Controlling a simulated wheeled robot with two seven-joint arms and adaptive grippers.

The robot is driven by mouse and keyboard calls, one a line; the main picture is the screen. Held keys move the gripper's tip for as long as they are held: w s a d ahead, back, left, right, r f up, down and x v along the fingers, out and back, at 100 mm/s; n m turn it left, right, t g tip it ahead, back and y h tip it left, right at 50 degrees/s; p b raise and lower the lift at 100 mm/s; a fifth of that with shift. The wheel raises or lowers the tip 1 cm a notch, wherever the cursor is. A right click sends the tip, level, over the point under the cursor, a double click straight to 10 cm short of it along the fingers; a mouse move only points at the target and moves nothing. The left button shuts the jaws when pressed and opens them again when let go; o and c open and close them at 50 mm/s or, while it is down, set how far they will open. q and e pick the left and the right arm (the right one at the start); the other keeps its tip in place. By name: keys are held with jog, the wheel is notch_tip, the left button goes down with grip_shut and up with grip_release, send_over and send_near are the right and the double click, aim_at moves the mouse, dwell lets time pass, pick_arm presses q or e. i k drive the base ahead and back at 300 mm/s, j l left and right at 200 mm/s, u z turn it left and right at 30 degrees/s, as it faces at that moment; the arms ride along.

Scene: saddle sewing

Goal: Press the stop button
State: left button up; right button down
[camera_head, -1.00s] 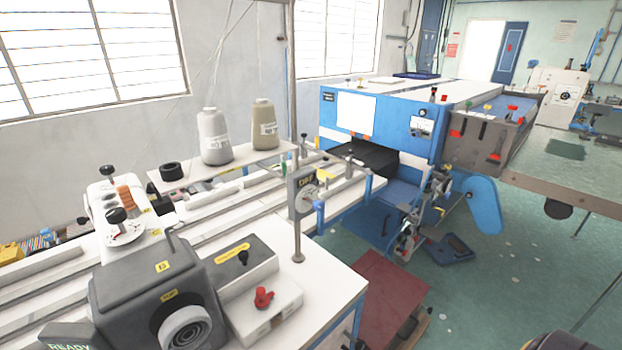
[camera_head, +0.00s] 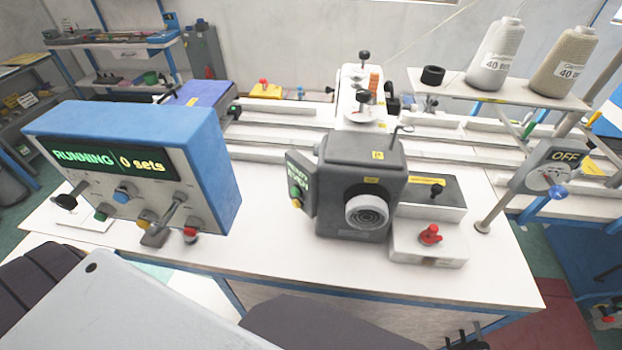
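A blue and grey control box (camera_head: 135,165) stands at the left of the white table. Its screen (camera_head: 110,160) reads "RUNNING | 0 sets". Along its lower front are a green button (camera_head: 101,214), a blue button (camera_head: 122,194), a yellow part (camera_head: 146,218), a metal lever (camera_head: 172,212) and a red button (camera_head: 190,235). I cannot read a stop label on any of them. A dark machine head (camera_head: 362,180) with a small side panel (camera_head: 299,185) stands to the right. Neither gripper can be made out in this view.
A white block with a red knob (camera_head: 430,234) sits right of the machine head. A post with an "OFF" dial (camera_head: 545,168) stands at the right. Thread cones (camera_head: 495,55) stand on a shelf behind. The table front (camera_head: 270,250) between the control box and machine head is clear.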

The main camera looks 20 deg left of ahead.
aim_at(190, 232)
jog(key=k+j, duration=0.1)
jog(key=j, duration=1)
jog(key=k+j, duration=0.2)
jog(key=j, duration=0.2)
jog(key=k+j, duration=0.2)
jog(key=j, duration=0.15)
jog(key=k+j, duration=0.2)
jog(key=j, duration=0.2)
jog(key=k+j, duration=0.2)
jog(key=j, duration=0.15)
jog(key=k+j, duration=0.2)
jog(key=j, duration=0.2)
jog(key=k+j, duration=0.2)
jog(key=j, duration=0.15)
